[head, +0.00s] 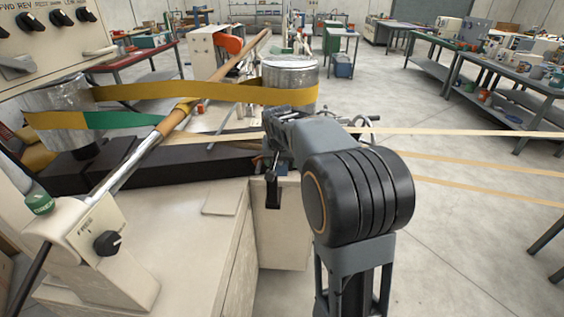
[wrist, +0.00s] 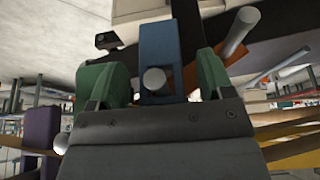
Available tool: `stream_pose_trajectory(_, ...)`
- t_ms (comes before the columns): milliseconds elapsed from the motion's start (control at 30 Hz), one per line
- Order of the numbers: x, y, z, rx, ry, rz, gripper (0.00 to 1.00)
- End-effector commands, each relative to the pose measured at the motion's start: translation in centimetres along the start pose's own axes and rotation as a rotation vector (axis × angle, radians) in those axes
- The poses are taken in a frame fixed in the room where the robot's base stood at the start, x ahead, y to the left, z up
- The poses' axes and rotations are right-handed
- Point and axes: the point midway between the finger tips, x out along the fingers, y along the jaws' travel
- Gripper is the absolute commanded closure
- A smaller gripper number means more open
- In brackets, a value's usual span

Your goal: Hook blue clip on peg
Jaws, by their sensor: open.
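In the wrist view, the blue clip (wrist: 158,42) lies between the two green fingers of my gripper (wrist: 158,72). Gaps show on both sides of the clip, so the fingers are apart from it. The round metal end of a peg (wrist: 154,78) shows in front of the clip's face; the clip appears to be on this peg, but its hook is not clearly seen. In the head view, my gripper (head: 274,120) is at the end of my arm, close to the belt and the winder; its fingertips and the clip are hidden there.
A second metal rod (wrist: 241,30) and an orange-red piece stand right of the clip. A purple piece (wrist: 41,129) is at the lower left. In the head view, a yellow belt (head: 190,92) wraps a metal drum (head: 290,72), and pale strands run right.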

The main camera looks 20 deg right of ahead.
Motion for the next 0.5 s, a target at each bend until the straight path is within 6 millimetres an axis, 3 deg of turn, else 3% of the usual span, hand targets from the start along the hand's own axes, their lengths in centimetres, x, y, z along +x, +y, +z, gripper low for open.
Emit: stream_pose_trajectory(500,-10.0,0.0,0.0,0.000,0.004,-0.002,0.26)
